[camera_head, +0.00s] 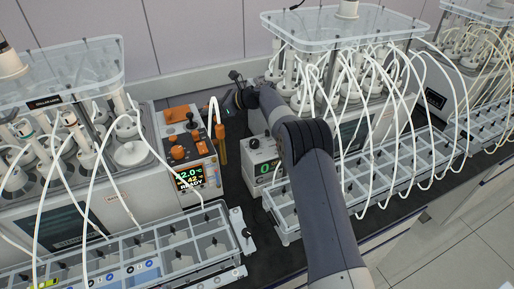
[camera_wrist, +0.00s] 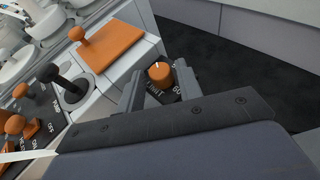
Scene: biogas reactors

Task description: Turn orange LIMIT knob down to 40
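The orange LIMIT knob (camera_wrist: 160,72) shows in the wrist view, with a pale pointer mark on its top. The dark plate under it carries the word LIMIT and scale figures, partly covered. My gripper (camera_wrist: 159,82) is at the knob, with one grey finger on each side of it. The fingers look apart, and I cannot tell whether either touches the knob. In the head view my gripper (camera_head: 235,97) is small and dark behind the grey-white unit, and I cannot make out the LIMIT knob there. The unit's display (camera_head: 190,177) reads about 42 and READY.
Close to the left finger are an orange plate (camera_wrist: 110,45) and a black-knobbed stick (camera_wrist: 68,82). More orange knobs (camera_wrist: 15,124) stand at the far left. A small box with a black knob (camera_head: 264,160) and a tubed reactor (camera_head: 350,28) stand beside my arm.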

